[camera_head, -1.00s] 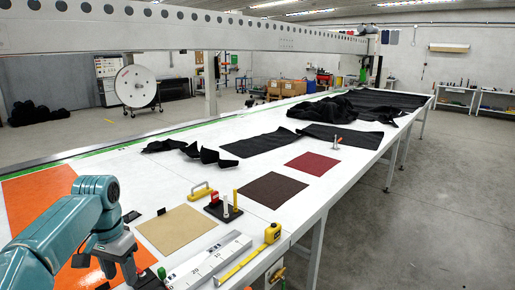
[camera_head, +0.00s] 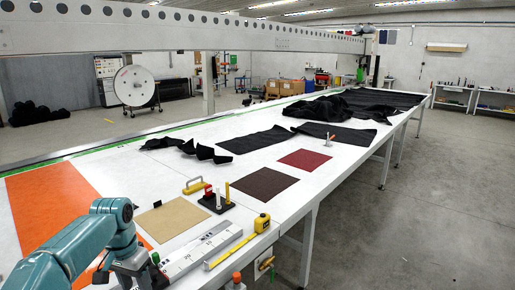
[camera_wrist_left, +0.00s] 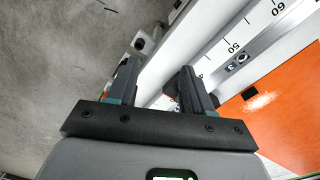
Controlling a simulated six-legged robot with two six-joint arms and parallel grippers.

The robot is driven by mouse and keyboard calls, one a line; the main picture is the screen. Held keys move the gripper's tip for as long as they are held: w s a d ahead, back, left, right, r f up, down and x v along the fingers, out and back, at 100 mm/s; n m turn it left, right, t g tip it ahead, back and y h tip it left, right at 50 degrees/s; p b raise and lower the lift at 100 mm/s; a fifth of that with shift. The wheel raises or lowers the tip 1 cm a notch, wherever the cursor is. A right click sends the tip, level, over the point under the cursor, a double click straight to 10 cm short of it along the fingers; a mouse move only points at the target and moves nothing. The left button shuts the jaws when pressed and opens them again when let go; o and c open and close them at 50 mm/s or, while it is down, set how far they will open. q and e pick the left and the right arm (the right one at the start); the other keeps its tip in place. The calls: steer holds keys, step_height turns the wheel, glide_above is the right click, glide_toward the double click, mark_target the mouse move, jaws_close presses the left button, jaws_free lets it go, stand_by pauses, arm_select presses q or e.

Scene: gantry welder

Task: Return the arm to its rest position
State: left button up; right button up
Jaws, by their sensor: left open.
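My left arm (camera_head: 80,248) comes in from the lower left in the head view, over the near end of the long white table (camera_head: 245,188). Its gripper is cut off by the bottom edge there. In the left wrist view my left gripper (camera_wrist_left: 157,85) is open, its two dark fingers apart with nothing between them. Beyond the fingers are the table's edge, a white ruler (camera_wrist_left: 238,45) and an orange sheet (camera_wrist_left: 288,118). My right gripper is not in view.
A tan square (camera_head: 172,219), a yellow tape measure (camera_head: 261,222), a black holder (camera_head: 216,204) and a yellow-handled tool (camera_head: 195,186) lie near the arm. Dark cloths (camera_head: 340,108) cover the far table. The floor at right (camera_head: 410,225) is clear.

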arm_select(q)
steer(key=s+d+f+h, duration=0.15)
steer(key=d+f, duration=0.25)
steer(key=f, duration=0.4)
steer(key=s+d+f+n+b, duration=0.1)
steer(key=s+d+f, duration=0.2)
steer(key=f, duration=0.5)
steer(key=s+d+f+h, duration=0.1)
steer(key=s+d+f, duration=0.25)
steer(key=f, duration=0.45)
steer(key=s+d+f+n, duration=0.2)
steer(key=s+d+f, duration=0.1)
steer(key=s, duration=0.7)
steer(key=s+d+f+n+h, duration=0.1)
steer(key=s+d+f, duration=0.3)
steer(key=s, duration=0.6)
steer(key=shift+s+f+n+b, duration=0.35)
steer(key=shift+f+n+b, duration=0.1)
steer(key=shift+f, duration=0.35)
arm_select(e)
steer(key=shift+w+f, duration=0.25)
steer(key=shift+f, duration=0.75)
arm_select(q)
steer(key=shift+w+d, duration=0.1)
